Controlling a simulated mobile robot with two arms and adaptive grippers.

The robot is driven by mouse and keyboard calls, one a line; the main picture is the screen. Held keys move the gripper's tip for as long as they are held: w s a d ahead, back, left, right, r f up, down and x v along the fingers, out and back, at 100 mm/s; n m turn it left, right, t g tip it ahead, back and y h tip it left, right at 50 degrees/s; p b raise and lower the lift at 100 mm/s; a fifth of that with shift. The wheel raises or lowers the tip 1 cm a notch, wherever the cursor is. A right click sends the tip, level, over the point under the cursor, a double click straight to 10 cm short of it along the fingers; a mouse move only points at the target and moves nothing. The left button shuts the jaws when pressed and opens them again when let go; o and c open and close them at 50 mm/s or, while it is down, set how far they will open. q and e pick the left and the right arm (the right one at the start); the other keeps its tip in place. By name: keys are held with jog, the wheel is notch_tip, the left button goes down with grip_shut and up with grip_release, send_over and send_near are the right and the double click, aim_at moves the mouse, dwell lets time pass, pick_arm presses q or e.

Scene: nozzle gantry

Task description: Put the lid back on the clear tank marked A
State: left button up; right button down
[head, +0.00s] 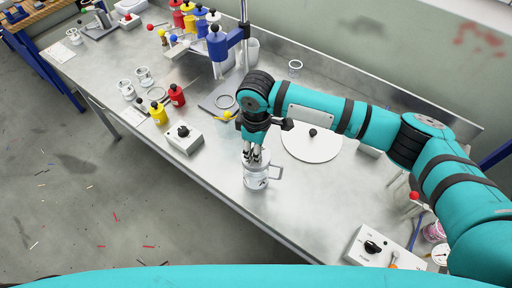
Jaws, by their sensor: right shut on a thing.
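A round white lid-like disc with a black knob (308,152) lies on the bench, partly behind my right forearm. My right gripper (253,160) points down at the rim of a clear jug with a side handle (258,183) near the bench's front edge. The gripper is shut on the jug's rim; its fingers hide part of that rim. I cannot make out a mark A on any clear vessel. Some clear vessels at the right (399,188) are partly hidden by my right arm. My left gripper is not in view.
A white box with a black knob (184,138) stands left of the jug, and another (371,246) at the lower right. Red (177,95) and yellow (158,113) bottles and small clear jars (127,90) stand further left.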

jog(key=c, duration=0.6)
grip_release()
jog(key=shift+c, duration=0.2)
jog(key=shift+r, duration=0.1)
notch_tip(320, 180, up, 3)
jog(key=p, duration=0.3)
jog(key=shift+f, duration=0.2)
jog(key=shift+r+p, duration=0.75)
jog(key=shift+r, duration=1.35)
